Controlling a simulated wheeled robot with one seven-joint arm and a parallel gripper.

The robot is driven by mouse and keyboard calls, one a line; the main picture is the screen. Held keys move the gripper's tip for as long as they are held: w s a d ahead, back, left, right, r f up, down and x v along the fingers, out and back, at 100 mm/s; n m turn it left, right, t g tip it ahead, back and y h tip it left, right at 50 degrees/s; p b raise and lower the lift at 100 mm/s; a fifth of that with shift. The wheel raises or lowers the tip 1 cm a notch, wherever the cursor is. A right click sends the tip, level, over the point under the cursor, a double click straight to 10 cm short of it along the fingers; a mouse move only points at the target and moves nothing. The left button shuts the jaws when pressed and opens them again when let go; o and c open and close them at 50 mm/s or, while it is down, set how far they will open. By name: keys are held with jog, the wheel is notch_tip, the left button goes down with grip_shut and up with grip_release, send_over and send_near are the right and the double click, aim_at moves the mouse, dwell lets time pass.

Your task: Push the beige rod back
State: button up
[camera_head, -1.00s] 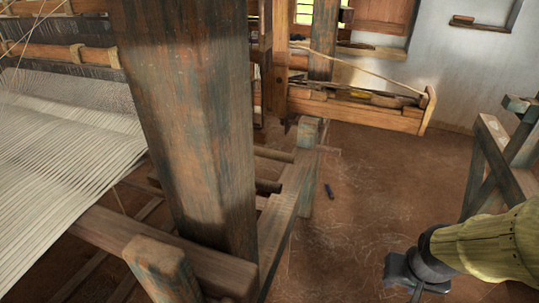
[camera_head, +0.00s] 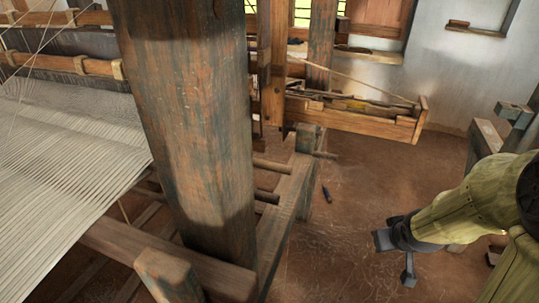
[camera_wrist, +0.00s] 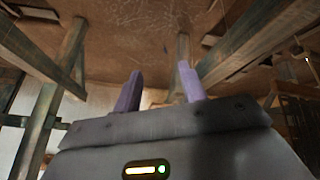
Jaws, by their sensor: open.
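In the head view, a beige rod (camera_head: 272,165) sticks out to the right from behind the thick loom post, above a darker rod (camera_head: 267,196). Its left part is hidden by the post. My gripper (camera_head: 396,260) is at the lower right, over the floor, well apart from the rods. In the wrist view, the two purple fingers of my gripper (camera_wrist: 159,82) stand apart with nothing between them. I cannot pick out the beige rod in the wrist view.
The thick post (camera_head: 190,130) and a long side beam (camera_head: 285,215) bound the rods. Stretched white warp threads (camera_head: 65,160) lie at left. A wooden tray (camera_head: 350,117) stands at the back. A small dark object (camera_head: 327,193) lies on the floor, with open floor around it.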

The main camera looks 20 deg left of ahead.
aim_at(270, 166)
jog(key=w+a+r+n+t+y+p, duration=0.2)
jog(key=w+a+r+n+y+p, duration=0.4)
jog(key=w+a+n+y, duration=0.15)
jog(key=s+a+r+n+g+y+p, duration=0.5)
jog(key=s+r+n+g+y+p, duration=0.1)
jog(key=y, duration=0.4)
notch_tip(270, 166, up, 3)
jog(key=shift+s+a+f+n+g, duration=0.1)
jog(key=shift+s+a+n+g, duration=0.1)
jog(key=shift+a+n+g, duration=0.45)
jog(key=shift+d, duration=0.15)
jog(key=shift+t, duration=0.35)
jog(key=a+p, duration=0.1)
jog(key=a, duration=0.4)
jog(key=w+a+p, duration=0.1)
jog(key=a, duration=0.5)
jog(key=a+p, duration=0.1)
jog(key=a, duration=0.5)
jog(key=shift+w+a+p, duration=0.1)
jog(key=shift+w+p, duration=0.1)
jog(key=shift+p, duration=0.2)
